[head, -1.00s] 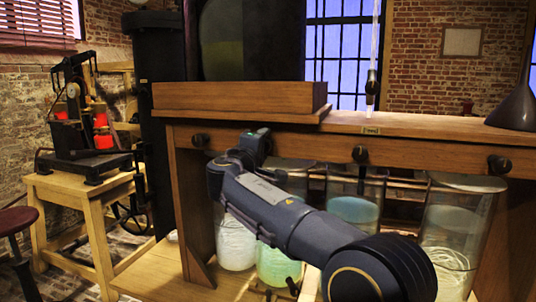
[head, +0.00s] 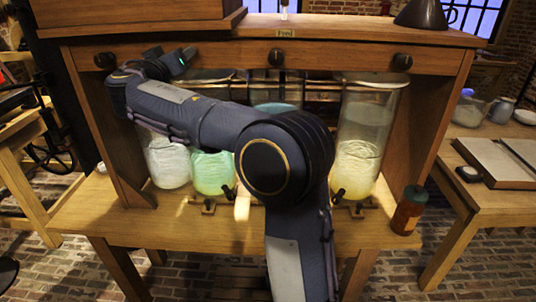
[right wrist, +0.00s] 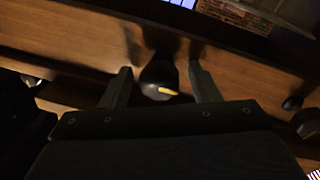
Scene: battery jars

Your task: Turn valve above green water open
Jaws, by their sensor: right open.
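The green-water jar (head: 213,172) stands on the bench's lower shelf, second from the left, partly covered by my right arm. My right gripper (head: 176,62) is at the front rail above that jar. In the right wrist view my right gripper (right wrist: 162,84) is open, with one finger on each side of a dark valve knob (right wrist: 158,76) with a yellow mark. The fingers look apart from the knob; contact cannot be told. In the head view this knob is hidden behind the gripper. My left gripper is not in view.
Other dark knobs sit on the rail at left (head: 105,61), middle (head: 275,57) and right (head: 402,62). Jars of whitish (head: 168,163), blue (head: 275,106) and yellowish (head: 362,140) liquid flank the green one.

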